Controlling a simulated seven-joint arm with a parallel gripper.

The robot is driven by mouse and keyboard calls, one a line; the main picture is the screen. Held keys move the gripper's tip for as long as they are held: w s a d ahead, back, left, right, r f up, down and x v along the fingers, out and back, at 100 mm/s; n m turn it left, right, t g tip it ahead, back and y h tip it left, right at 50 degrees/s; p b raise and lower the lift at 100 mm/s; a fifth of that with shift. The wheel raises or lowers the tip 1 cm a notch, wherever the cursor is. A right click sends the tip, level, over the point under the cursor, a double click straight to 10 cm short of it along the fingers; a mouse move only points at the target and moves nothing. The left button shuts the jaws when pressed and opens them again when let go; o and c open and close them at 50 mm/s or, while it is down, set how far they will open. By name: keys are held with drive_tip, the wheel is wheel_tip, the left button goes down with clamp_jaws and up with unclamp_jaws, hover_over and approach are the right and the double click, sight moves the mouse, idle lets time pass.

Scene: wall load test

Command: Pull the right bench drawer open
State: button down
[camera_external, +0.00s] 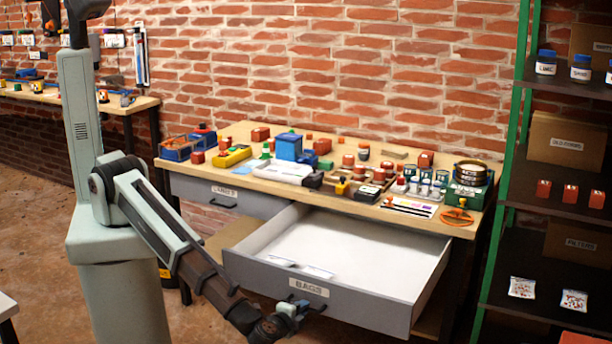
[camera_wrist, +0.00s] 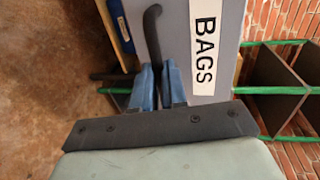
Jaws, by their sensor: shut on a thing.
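The right bench drawer (camera_external: 385,306), labelled BAGS, stands pulled far out from under the bench top. Its pale inside shows, with a few flat clear bags (camera_external: 300,266) near the front. My gripper (camera_external: 295,309) is at the drawer front, shut on the dark bar handle (camera_external: 310,288). In the wrist view the blue fingers (camera_wrist: 158,88) close around the lower end of the handle (camera_wrist: 152,35), beside the BAGS label (camera_wrist: 205,42). The exact contact is partly hidden between the fingers.
The left drawer (camera_external: 230,197) is closed. The bench top (camera_external: 240,131) carries several blocks, jars and tools. A green-framed shelf (camera_external: 500,190) stands close to the right of the open drawer. Bare floor (camera_external: 30,220) lies to the left.

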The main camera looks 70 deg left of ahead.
drive_tip(key=shift+f+v, duration=0.2)
drive_tip(key=shift+v, duration=0.8)
drive_tip(key=shift+d, duration=0.1)
drive_tip(key=c, duration=1.2)
unclamp_jaws()
drive_tip(key=v, duration=1.3)
drive_tip(key=shift+s+d, duration=0.25)
drive_tip(key=shift+s, duration=0.05)
